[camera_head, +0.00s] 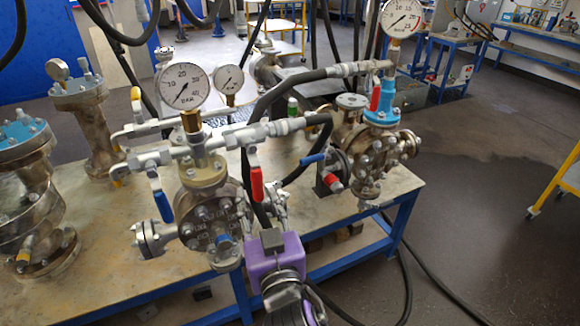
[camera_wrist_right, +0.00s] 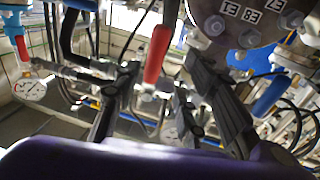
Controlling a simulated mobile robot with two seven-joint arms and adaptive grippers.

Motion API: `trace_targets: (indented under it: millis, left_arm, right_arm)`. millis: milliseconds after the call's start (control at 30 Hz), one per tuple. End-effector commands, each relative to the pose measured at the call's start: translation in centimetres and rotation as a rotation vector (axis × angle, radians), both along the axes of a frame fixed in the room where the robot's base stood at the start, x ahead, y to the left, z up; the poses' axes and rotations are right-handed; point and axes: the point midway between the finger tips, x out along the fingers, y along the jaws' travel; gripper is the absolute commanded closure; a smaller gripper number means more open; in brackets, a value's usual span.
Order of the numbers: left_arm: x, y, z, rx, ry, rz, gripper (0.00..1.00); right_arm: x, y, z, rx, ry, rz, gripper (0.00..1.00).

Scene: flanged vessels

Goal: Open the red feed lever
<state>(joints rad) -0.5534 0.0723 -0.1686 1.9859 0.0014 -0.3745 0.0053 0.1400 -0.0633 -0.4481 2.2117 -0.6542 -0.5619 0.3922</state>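A red lever (camera_head: 256,184) hangs down from the pipework on the right side of the front flanged vessel (camera_head: 210,222). In the right wrist view the red lever (camera_wrist_right: 157,54) appears between the fingertips of my right gripper (camera_wrist_right: 163,74), with a visible gap on each side. My right gripper (camera_head: 272,206), with its purple body, is just below and right of the lever in the head view; its fingers are partly lost among the fittings. It is open and empty. Whether it touches the lever cannot be told. My left gripper is out of view.
A blue lever (camera_head: 162,206) hangs on the vessel's left side. Another red lever (camera_head: 375,97) and a blue lever (camera_head: 312,159) are on the vessel at right. Black hoses (camera_head: 290,92) and gauges (camera_head: 183,87) crowd above. The floor at right (camera_head: 500,230) is clear.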

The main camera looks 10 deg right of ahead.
Motion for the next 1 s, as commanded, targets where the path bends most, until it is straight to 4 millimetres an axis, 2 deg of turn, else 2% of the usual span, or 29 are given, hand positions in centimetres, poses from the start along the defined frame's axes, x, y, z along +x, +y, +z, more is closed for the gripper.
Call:
trace_targets:
  millis: [167, 400, 667, 967, 1000]
  left_arm:
    - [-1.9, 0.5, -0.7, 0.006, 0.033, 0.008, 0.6]
    - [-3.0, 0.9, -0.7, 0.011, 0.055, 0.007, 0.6]
    - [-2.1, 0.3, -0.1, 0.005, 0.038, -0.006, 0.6]
    - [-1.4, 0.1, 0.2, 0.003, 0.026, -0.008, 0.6]
    - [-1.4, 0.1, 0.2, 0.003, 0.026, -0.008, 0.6]
  right_arm:
    - [0.8, -0.5, 0.1, 0.032, 0.007, -0.023, 0.61]
    - [4.5, 0.0, 0.3, 0.033, 0.004, -0.022, 0.61]
    - [7.4, 0.3, 0.1, 0.032, 0.008, -0.023, 0.61]
    - [7.8, 0.2, -0.1, 0.034, 0.01, -0.024, 0.61]
    - [7.8, 0.2, -0.1, 0.034, 0.01, -0.024, 0.64]
